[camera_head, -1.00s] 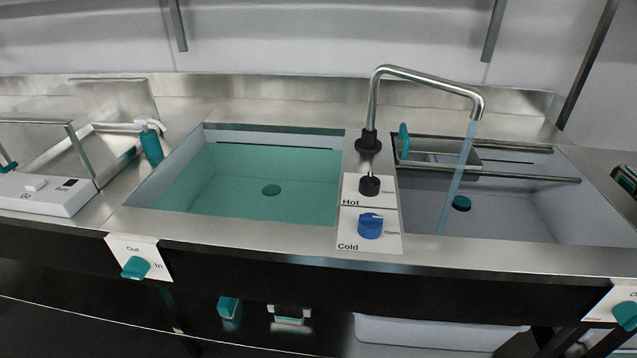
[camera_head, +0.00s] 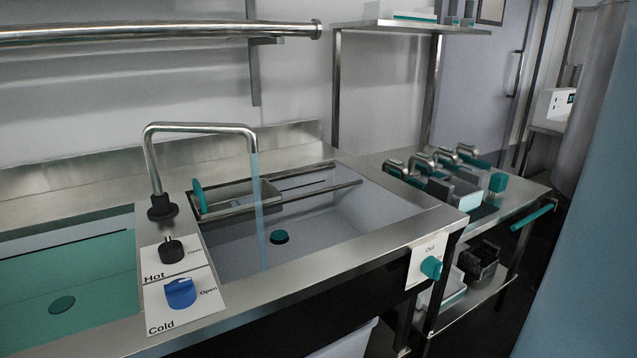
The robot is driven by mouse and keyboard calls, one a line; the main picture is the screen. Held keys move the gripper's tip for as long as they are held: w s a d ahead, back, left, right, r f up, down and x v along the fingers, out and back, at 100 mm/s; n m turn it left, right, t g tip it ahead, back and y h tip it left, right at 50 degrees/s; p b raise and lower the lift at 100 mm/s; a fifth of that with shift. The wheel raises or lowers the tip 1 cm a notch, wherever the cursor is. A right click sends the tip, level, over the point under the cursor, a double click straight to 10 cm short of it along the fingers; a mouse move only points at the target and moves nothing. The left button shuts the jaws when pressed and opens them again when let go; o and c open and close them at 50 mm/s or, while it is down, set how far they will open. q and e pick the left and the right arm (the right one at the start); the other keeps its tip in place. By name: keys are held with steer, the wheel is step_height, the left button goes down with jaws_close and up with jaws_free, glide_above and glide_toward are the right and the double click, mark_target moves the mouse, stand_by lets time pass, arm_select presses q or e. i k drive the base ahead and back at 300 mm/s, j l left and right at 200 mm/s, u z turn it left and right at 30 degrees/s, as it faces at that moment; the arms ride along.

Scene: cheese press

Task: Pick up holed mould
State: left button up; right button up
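I cannot make out a holed mould for certain. Several grey and dark box-like pieces (camera_head: 456,192) stand on the steel counter right of the sinks, among pipe-like fittings with teal parts. They are too small to tell whether any has holes. A dark open container (camera_head: 478,262) sits on the lower shelf beneath. Neither of my grippers is in view.
Water runs from the tap (camera_head: 200,128) into the right sink (camera_head: 320,235). A rack with a small steel tray (camera_head: 238,197) spans that sink. A blue surface (camera_head: 590,240) fills the right edge. A teal handle (camera_head: 533,217) juts from the counter's front.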

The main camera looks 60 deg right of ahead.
mark_target(464, 192)
steer(key=z, duration=2.65)
steer(key=u, duration=0.35)
steer(key=i+l+u, duration=0.25)
steer(key=u, duration=0.25)
steer(key=i+l+u, duration=0.15)
steer(key=l+u, duration=0.2)
steer(key=u, duration=0.15)
